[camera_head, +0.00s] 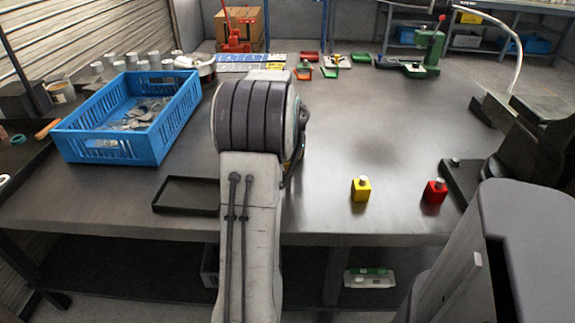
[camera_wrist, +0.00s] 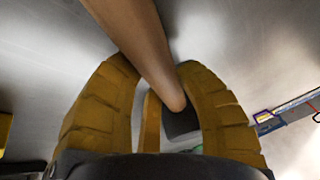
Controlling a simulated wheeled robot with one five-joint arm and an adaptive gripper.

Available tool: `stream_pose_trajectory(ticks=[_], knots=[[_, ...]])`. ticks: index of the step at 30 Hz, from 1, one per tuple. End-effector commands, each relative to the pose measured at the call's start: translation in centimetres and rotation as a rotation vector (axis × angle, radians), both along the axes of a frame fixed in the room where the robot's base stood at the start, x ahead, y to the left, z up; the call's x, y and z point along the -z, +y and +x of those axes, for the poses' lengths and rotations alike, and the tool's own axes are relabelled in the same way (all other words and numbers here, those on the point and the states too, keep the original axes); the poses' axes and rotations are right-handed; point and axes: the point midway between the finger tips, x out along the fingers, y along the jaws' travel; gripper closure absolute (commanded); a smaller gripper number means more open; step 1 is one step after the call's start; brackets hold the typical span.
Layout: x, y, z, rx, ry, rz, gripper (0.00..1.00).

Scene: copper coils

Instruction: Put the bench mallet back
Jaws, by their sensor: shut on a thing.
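In the wrist view, the bench mallet's brown wooden handle (camera_wrist: 140,45) runs from the top edge down between the two ribbed yellow fingers of my gripper (camera_wrist: 165,110). My gripper is shut on the mallet. A dark block (camera_wrist: 180,124) shows at the handle's lower end; I cannot tell if it is the mallet's head. In the head view, my arm hides the gripper and the mallet.
A blue crate (camera_head: 77,145) with small metal parts stands on the bench (camera_head: 345,140) at left. An empty black tray (camera_head: 168,208) lies at the front edge. A yellow block (camera_head: 361,190) and a red block (camera_head: 433,193) stand at front right. Mid-right bench is clear.

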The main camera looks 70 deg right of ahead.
Motion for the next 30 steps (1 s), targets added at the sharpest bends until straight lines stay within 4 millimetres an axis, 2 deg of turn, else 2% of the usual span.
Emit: stream_pose_trajectory(ticks=[12,13,21,30], knots=[[0.18,-0.1,0.03,0.001,-0.002,-0.005,1.0],[0.21,-0.02,0.01,0.001,-0.001,-0.001,0.66],[0.19,-0.02,0.01,0.001,0.0,-0.001,0.43],[0.04,0.03,0.0,0.0,0.0,0.001,0.43]])
